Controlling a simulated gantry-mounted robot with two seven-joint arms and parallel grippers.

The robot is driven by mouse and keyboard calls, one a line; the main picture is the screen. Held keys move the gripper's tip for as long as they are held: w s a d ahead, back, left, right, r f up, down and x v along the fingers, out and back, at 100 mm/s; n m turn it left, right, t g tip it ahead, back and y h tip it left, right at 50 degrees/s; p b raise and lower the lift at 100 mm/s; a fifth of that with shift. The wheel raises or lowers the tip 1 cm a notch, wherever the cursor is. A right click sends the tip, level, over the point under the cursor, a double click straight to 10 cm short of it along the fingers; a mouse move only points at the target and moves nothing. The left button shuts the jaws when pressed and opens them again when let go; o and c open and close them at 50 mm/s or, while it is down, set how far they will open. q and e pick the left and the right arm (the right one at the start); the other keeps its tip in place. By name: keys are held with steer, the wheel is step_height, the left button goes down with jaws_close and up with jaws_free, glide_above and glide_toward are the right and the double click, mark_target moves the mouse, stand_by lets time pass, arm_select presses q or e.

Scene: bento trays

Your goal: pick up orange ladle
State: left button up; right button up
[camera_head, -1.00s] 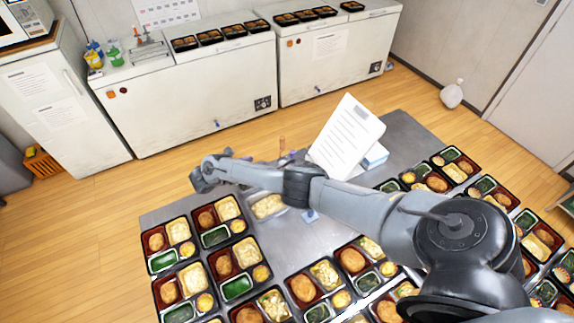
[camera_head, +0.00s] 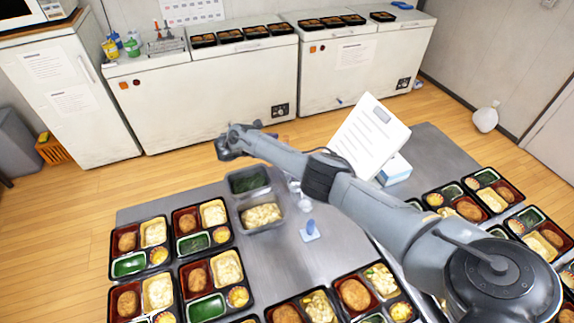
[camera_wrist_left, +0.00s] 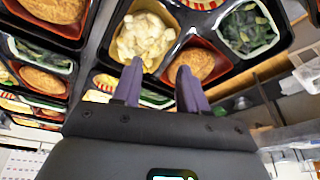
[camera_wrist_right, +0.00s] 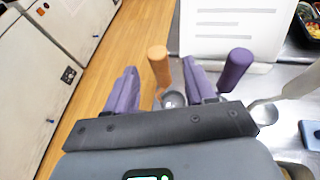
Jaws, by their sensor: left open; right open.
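The orange ladle shows in the right wrist view by its upright orange handle (camera_wrist_right: 159,66), with a grey metal bowl below it. My right gripper (camera_wrist_right: 160,78) is open, and the orange handle appears between its two purple fingers; I see no contact. A purple-handled ladle (camera_wrist_right: 236,70) stands just right of the right finger. In the head view my right gripper (camera_head: 222,150) is past the far edge of the table, and my forearm covers the ladle area. My left gripper (camera_wrist_left: 159,82) is open and empty in its wrist view, in front of a bento tray.
A metal container of greens (camera_head: 249,181) and one of pale food (camera_head: 262,215) sit near my right forearm. A propped white sheet (camera_head: 368,135) stands beyond the forearm. Bento trays (camera_head: 141,247) fill the near table. A blue-handled tool (camera_head: 310,232) stands mid-table.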

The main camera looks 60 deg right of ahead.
steer(key=x, duration=0.6)
steer(key=shift+d+r+b, duration=0.15)
steer(key=shift+b, duration=0.2)
jaws_close()
